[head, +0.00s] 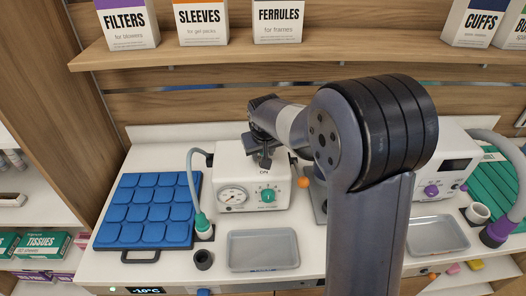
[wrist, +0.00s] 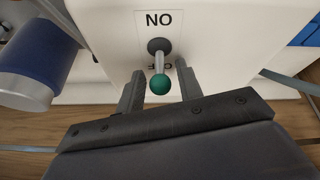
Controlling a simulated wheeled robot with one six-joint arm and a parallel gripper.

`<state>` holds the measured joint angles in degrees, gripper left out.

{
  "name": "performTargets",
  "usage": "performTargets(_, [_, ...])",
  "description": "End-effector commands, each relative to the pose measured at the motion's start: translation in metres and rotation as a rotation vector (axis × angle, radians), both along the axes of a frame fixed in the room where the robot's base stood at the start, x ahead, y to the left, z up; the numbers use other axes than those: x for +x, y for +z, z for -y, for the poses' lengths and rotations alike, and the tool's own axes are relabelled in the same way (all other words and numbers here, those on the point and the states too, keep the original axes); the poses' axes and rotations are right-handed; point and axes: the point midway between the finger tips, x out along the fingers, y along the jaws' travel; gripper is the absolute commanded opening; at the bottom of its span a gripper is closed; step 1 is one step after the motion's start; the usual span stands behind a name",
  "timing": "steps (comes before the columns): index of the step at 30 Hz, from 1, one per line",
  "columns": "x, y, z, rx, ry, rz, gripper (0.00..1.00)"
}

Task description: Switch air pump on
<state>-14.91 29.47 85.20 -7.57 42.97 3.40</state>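The air pump (head: 225,163) is a white box with a round gauge (head: 233,197) and a green knob (head: 267,196) on its front. An ON label shows on its top near the front. In the wrist view, a metal toggle lever with a green ball tip (wrist: 161,85) leans away from the ON label (wrist: 159,20), over a partly hidden OFF label. My gripper (wrist: 158,82) is open, one finger on each side of the lever; I cannot tell whether either finger touches it. In the head view my gripper (head: 264,160) is low over the pump's top.
A blue padded mat (head: 147,212) lies left of the pump, with a hose and green nozzle (head: 202,222) between. Another white device (head: 445,160) stands right, partly behind my arm. A shelf with boxes (head: 330,48) hangs above.

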Motion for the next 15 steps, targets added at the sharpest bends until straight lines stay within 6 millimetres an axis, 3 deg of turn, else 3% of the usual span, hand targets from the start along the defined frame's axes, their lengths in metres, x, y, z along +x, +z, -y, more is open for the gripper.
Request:
performTargets(12, [-0.0001,0.0003,-0.0001,0.000,0.000,0.000,0.00])
performTargets(15, [-0.0001,0.0002,-0.0001,0.000,0.000,0.000,0.00])
